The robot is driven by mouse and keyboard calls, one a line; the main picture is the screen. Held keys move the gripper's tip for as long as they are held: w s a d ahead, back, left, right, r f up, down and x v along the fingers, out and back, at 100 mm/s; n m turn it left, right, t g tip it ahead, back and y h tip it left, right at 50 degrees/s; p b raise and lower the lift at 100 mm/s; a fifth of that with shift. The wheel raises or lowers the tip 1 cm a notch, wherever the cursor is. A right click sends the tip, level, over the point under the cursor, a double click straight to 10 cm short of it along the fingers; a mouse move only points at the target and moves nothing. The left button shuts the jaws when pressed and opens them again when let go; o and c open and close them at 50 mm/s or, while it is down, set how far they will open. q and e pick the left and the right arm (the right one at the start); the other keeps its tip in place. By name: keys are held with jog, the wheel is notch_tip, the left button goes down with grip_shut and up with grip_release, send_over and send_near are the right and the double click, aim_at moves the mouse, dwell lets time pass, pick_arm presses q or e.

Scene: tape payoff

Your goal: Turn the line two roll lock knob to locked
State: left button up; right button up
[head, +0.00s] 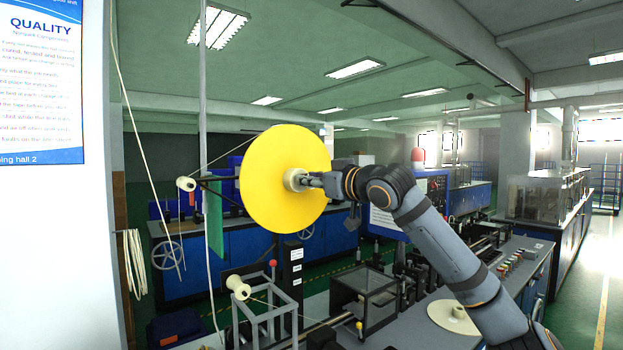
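A large yellow disc-shaped roll (270,180) hangs upright left of centre in the head view, with a pale round hub or knob (296,180) at its middle. My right gripper (306,181) reaches in from the right and its fingertips are at this pale knob. The fingers overlap the knob, and I cannot tell whether they are closed on it. The knob's lock marking is too small to read. My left gripper is not in view.
A white spool (240,287) sits by a grey frame (266,318) below the roll, and another spool (186,184) is at its left. A pale disc (453,317) lies on the machine bench at lower right. A white wall panel fills the left.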

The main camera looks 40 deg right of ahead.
grip_shut()
jog(key=shift+m, duration=0.3)
jog(key=shift+m+b, duration=2.75)
jog(key=shift+m, duration=5.95)
